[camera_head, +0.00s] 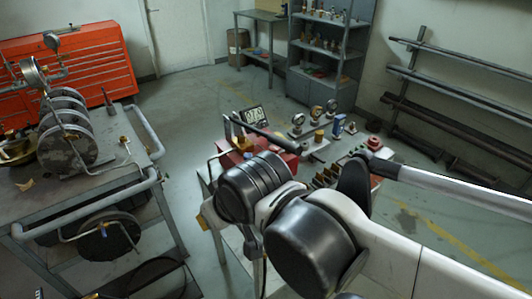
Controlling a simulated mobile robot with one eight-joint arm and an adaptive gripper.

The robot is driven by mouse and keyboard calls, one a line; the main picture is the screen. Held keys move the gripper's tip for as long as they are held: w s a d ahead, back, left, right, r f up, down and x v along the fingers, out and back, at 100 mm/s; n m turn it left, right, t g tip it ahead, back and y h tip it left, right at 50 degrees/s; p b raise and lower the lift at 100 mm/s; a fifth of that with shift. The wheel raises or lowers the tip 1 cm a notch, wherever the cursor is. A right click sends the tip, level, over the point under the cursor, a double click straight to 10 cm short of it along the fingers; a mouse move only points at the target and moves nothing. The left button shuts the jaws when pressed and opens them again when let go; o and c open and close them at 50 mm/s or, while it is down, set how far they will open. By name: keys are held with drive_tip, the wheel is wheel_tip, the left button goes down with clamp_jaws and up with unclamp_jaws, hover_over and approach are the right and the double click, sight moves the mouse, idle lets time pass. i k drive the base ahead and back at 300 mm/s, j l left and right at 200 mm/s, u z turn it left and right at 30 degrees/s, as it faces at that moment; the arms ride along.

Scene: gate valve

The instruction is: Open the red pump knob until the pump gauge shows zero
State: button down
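A red pump body (285,141) sits on the bench in the middle of the head view, partly behind my arm. A dark bar (262,133) lies over it. A small dark-red knob (374,143) shows at the bench's right side; I cannot tell whether it is the pump knob. A display with light digits (252,115) stands behind the pump, too small to read surely. Round dial gauges (298,119) stand to its right, also unreadable. I cannot make out my gripper; my black and white arm links cover the front of the bench.
Shelves (325,60) stand at the back, and a pipe rack (465,105) is on the right wall. The floor (195,100) between cart and bench is open.

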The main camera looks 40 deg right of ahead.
sight(275, 149)
drive_tip(key=i+j+z, duration=0.2)
drive_tip(key=z, duration=0.2)
drive_tip(key=i+j+z, duration=0.4)
